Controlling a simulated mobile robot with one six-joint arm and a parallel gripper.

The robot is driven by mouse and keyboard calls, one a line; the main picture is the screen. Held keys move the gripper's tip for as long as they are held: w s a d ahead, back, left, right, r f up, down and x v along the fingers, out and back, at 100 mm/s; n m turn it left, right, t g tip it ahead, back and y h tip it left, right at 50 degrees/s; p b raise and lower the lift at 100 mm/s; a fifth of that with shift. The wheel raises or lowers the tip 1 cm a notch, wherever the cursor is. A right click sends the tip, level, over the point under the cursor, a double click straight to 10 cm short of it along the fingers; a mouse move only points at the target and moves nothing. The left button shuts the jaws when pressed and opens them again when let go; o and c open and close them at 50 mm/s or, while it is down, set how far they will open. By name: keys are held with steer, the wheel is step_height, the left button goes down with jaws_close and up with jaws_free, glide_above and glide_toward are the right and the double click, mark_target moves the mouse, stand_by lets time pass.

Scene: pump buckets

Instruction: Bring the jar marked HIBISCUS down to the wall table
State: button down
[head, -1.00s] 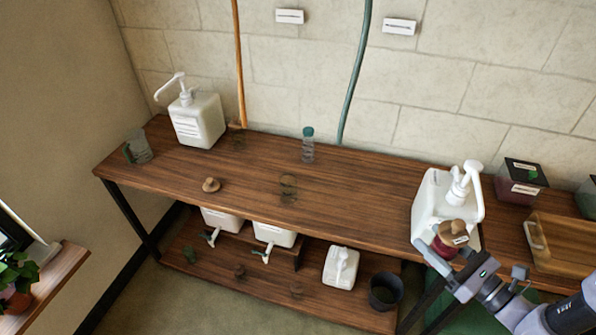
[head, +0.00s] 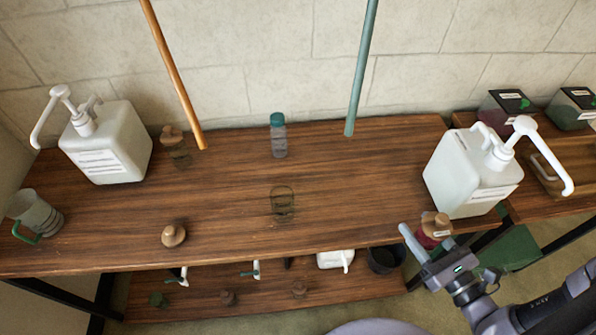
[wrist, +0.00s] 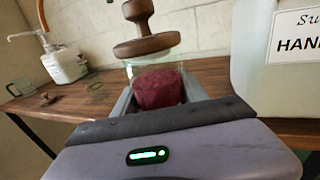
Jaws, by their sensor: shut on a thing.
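My gripper (head: 430,247) is shut on a clear jar (head: 428,240) with a brown wooden stopper and dark red contents. In the head view it is at the front right edge of the long wooden table (head: 330,170), left of and in front of a white pump container. In the wrist view the jar (wrist: 158,86) stands upright between the fingers (wrist: 158,100), with its stopper on top. I cannot read a name on the jar. Whether it touches the table is unclear.
The white pump container (head: 465,178) stands close by; another (head: 108,150) is far left. A glass mug (head: 36,215), a teal-capped bottle (head: 278,138) and clear jars stand on the table. A right-hand table holds dark boxes (head: 503,110). A dark bucket (head: 386,259) is below.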

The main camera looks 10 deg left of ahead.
steer(key=b+x, duration=0.1)
steer(key=x, duration=0.4)
steer(key=f+b+x, duration=0.1)
steer(key=x, duration=0.4)
steer(key=b+x, duration=0.2)
steer(key=x, duration=0.4)
steer(key=shift+w+d+f, duration=0.3)
steer(key=shift+d+f, duration=0.05)
steer(key=shift+d, duration=0.1)
step_height(320, 180, down, 4)
steer(key=b, duration=0.2)
steer(key=shift+w+r+b, duration=0.1)
steer(key=shift+b, duration=0.25)
steer(key=shift+r, duration=0.2)
steer(key=shift+f, duration=0.15)
steer(key=c, duration=0.6)
jaws_free()
